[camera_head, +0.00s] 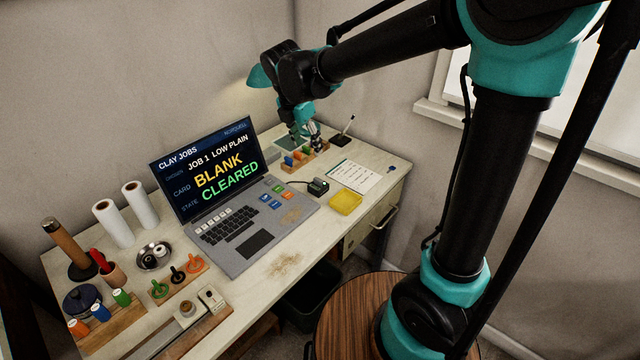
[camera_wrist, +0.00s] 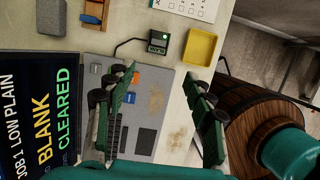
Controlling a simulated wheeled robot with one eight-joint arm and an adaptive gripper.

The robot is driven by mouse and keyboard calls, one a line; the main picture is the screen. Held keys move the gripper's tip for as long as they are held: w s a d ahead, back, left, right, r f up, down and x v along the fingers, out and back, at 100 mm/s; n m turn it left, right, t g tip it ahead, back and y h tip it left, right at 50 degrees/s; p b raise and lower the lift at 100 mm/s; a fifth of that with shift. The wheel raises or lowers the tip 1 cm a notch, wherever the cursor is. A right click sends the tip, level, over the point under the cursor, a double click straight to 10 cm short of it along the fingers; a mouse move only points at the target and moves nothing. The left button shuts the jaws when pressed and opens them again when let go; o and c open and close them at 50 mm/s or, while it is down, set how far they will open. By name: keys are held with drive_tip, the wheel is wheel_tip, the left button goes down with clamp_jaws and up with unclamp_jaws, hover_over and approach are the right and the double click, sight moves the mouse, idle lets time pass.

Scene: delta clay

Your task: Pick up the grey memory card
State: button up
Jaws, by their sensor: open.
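My gripper (camera_wrist: 160,76) is open and empty in the wrist view, its two dark green fingers apart above the laptop's right side. In the head view my gripper (camera_head: 304,133) is at the far end of the desk, above the small card rack. A small black card reader (camera_wrist: 158,41) with a green light lies beyond the fingertips; it also shows in the head view (camera_head: 318,187). A small grey piece (camera_wrist: 97,68) on the laptop, left of the fingers, may be the grey memory card. I cannot tell for sure.
An open laptop (camera_head: 245,240) reads "BLANK CLEARED". A yellow tray (camera_head: 345,203) and a paper sheet (camera_head: 353,176) lie right of the reader. A wooden rack (camera_head: 305,158) holds coloured pieces. Rolls, pots and stamps crowd the left. A wooden barrel-like stand (camera_wrist: 245,115) is beside the desk.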

hover_over(318, 179)
drive_tip(key=s+a, duration=0.1)
drive_tip(key=s, duration=0.1)
wheel_tip(318, 179, down, 10)
drive_tip(key=shift+f, duration=0.2)
drive_tip(key=shift+w+x, duration=0.2)
drive_tip(key=shift+x, duration=2.45)
drive_tip(key=c, duration=0.8)
